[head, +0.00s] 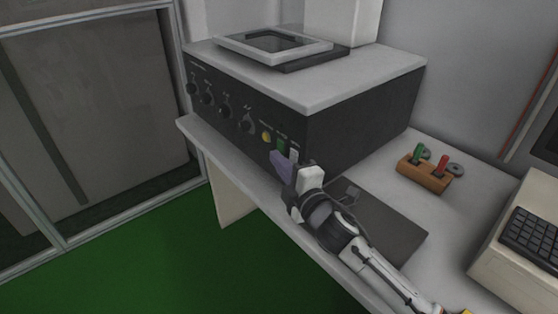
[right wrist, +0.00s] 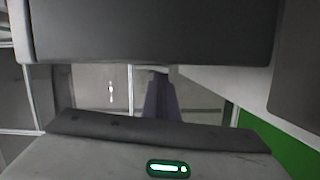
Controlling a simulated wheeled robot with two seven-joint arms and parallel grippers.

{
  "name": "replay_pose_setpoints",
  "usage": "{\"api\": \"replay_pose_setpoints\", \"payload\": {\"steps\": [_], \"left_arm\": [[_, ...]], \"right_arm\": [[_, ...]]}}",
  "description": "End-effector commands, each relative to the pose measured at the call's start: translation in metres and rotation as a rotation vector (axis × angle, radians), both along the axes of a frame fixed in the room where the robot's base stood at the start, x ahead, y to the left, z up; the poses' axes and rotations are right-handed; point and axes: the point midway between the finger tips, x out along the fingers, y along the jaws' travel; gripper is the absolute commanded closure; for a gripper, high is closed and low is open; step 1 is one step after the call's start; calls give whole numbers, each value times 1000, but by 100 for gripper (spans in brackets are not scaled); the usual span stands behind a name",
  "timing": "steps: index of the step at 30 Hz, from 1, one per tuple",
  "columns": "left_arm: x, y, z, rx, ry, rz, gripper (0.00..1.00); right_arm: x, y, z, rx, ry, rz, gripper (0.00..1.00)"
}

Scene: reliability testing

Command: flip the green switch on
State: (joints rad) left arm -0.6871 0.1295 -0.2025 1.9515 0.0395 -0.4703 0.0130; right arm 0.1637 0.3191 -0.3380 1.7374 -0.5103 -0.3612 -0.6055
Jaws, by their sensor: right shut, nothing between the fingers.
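The green switch (head: 281,145) is on the dark front panel of a box-shaped device (head: 365,115), between a yellow one (head: 266,137) and a white one (head: 294,155). Whether it is on or off is too small to tell. My right gripper (head: 281,163), with purple fingers, is shut and empty just in front of and below the green switch in the head view. I cannot tell whether it touches the panel. In the right wrist view the purple fingers (right wrist: 159,95) show in the middle; the green switch cannot be made out there. My left gripper is not in view.
The device stands on a light grey table (head: 395,210) with a row of dark knobs (head: 225,111) at left. A dark flat plate (head: 385,222) lies near my right arm. A wooden block (head: 425,176) with green and red pieces and a keyboard (head: 535,238) are at right.

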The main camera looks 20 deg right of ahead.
Motion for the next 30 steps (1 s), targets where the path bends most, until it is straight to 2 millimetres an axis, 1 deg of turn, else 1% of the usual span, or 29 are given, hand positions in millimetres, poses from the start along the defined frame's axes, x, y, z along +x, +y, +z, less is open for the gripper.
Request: {"api": "replay_pose_setpoints", "payload": {"steps": [8,11,13,19,23,26,27,28,30], "left_arm": [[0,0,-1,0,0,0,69],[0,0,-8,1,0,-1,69],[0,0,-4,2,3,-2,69],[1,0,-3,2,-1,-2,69],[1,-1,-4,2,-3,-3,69],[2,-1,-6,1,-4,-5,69],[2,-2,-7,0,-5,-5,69],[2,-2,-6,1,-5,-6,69],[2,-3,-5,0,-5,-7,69]], "right_arm": [[0,-1,0,-2,-1,-1,100],[3,-8,-6,-64,-23,-2,100],[2,-7,-2,-64,-25,-1,100],[2,-5,-2,-62,-23,-2,100],[-1,7,-4,-61,-22,0,100],[-5,26,-7,-59,-25,5,100],[-7,35,-8,-57,-25,7,100],[-12,37,-9,-59,-23,5,100],[-32,31,-9,-63,-22,4,100]]}}
